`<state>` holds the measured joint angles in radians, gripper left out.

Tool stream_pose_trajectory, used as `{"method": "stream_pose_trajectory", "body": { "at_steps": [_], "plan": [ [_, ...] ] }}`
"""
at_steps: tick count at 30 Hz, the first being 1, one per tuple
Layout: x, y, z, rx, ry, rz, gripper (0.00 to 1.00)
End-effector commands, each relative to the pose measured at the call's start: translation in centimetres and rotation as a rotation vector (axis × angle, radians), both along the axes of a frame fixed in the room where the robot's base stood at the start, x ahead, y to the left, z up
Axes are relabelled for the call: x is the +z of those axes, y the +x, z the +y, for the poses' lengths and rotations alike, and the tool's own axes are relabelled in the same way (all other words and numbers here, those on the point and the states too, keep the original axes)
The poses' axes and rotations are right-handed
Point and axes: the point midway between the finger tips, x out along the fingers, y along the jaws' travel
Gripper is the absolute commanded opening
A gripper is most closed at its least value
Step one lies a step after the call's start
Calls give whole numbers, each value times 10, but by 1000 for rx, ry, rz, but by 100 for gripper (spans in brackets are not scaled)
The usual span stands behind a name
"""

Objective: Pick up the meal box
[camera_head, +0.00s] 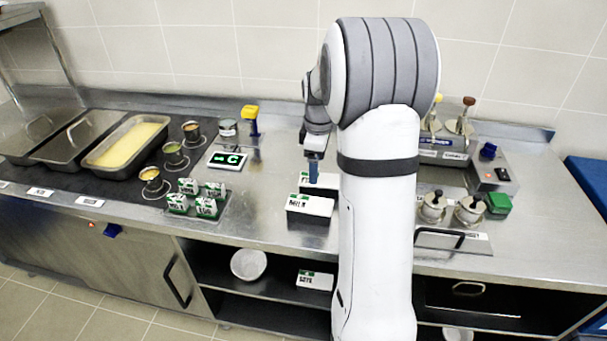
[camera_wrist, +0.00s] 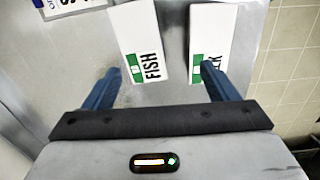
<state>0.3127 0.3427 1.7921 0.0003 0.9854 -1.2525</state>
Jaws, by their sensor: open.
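Two white boxes with green label bands lie on the steel counter under my gripper. In the wrist view, the box marked FISH (camera_wrist: 138,38) is on the left and a second box (camera_wrist: 212,35) is on the right, its lettering partly covered by a finger. In the head view, one white box (camera_head: 310,206) is at the front and another (camera_head: 321,180) is behind it, partly hidden by my arm. My gripper (camera_wrist: 160,70) is open and empty; its left finger is beside the FISH box and its right finger overlaps the second box. It shows in the head view (camera_head: 313,170) above the boxes.
Several green-white cartons (camera_head: 197,198) and a display (camera_head: 228,160) stand left on the counter. Metal pans (camera_head: 80,137) are farther left. Lidded steel pots (camera_head: 433,207) stand right of my arm. Another white box (camera_head: 315,280) and a bowl (camera_head: 248,264) are on the shelf below.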

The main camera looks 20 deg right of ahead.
Motion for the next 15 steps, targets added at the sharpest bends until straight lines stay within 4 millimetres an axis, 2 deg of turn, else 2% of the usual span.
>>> {"method": "stream_pose_trajectory", "body": {
  "at_steps": [1, 6, 15],
  "plan": [
    [-7, 8, -9, 30, 2, 9, 80],
    [-20, 19, -22, 99, 6, 21, 80],
    [-53, 20, -23, 107, 6, 24, 80]
  ]
}}
